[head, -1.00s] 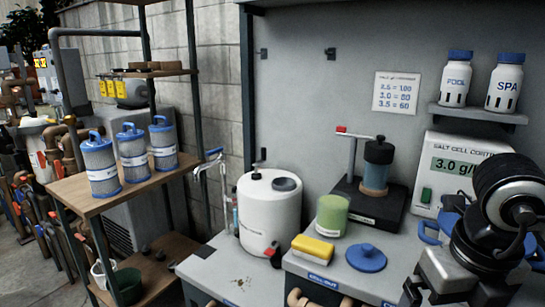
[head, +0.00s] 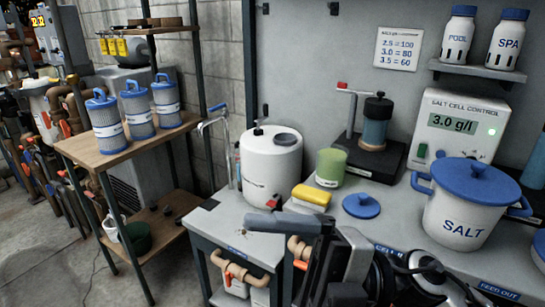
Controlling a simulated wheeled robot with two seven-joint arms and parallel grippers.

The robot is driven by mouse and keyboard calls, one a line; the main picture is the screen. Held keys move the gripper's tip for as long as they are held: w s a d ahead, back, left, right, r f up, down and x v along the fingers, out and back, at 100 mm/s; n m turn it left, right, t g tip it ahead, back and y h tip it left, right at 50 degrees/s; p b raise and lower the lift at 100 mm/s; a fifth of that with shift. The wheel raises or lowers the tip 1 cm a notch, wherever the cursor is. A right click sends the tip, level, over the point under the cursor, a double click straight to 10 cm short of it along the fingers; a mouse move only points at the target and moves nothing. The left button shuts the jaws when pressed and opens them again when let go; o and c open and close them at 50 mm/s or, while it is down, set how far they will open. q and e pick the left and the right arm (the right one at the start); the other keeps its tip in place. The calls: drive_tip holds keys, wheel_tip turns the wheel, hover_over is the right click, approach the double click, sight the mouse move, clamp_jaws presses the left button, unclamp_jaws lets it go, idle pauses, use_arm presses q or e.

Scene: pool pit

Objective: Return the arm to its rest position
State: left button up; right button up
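One of my arms, which looks like the right, comes in at the bottom centre-right of the head view. Its dark gripper (head: 290,228) is low in front of the counter, with a grey bar-like part pointing left. I see nothing held in it, but its fingertips are not clear enough to show whether it is open or shut. It hides part of the counter's front edge. My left gripper is not in view.
A white tank (head: 270,165) stands left of these. Pipes (head: 238,270) run below. Open floor (head: 45,265) lies at left.

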drive_tip(key=w+d+f+m+t, duration=0.3)
drive_tip(key=w+m+t, duration=0.4)
drive_tip(key=m+t, duration=0.75)
drive_tip(key=w+d+f+m+t+h, duration=0.3)
drive_tip(key=d+f+m+t+h, duration=0.25)
drive_tip(key=f+m+h, duration=0.55)
drive_tip(key=s+d+f+m+g+h, duration=0.3)
drive_tip(key=s+f, duration=0.2)
drive_tip(key=f, duration=0.5)
drive_tip(key=s+d+f+m+g+h, duration=0.3)
drive_tip(key=s+f, duration=0.3)
drive_tip(key=f, duration=0.4)
drive_tip(key=shift+d+f+g, duration=0.2)
drive_tip(key=shift+d+g, duration=0.35)
drive_tip(key=shift+g, duration=0.05)
